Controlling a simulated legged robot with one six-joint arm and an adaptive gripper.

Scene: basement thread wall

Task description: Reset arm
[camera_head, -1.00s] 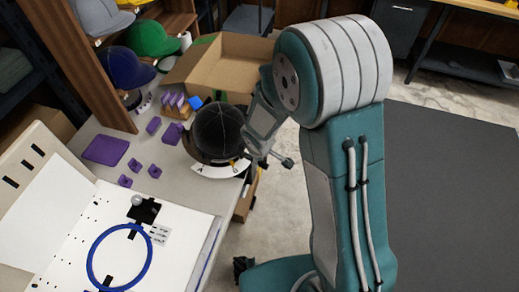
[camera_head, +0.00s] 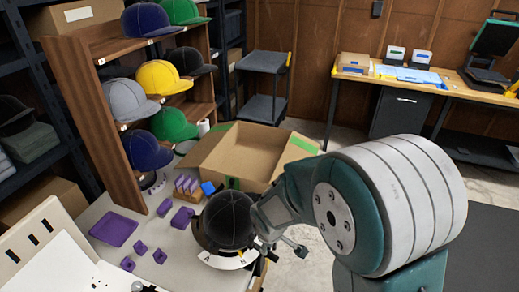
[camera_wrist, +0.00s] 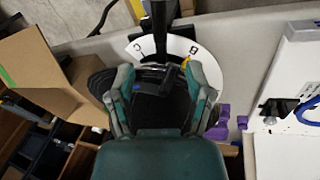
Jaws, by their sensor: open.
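My arm (camera_head: 395,205) reaches in from the right in the head view, its end beside a black cap (camera_head: 228,218). The cap sits on a round stand with a white lettered dial (camera_head: 226,260) at the table's edge. In the wrist view, my gripper (camera_wrist: 162,88) has its two teal fingers spread apart, over the dark cap area in front of the dial (camera_wrist: 180,50). I cannot tell whether the fingers touch the cap. The fingertips are hard to make out in the head view.
An open cardboard box (camera_head: 240,155) stands behind the cap. A wooden rack (camera_head: 100,95) of coloured caps is at the left. Purple pieces and a purple tray (camera_head: 114,228) lie on the table. A cart (camera_head: 263,85) and a desk (camera_head: 420,75) stand farther back.

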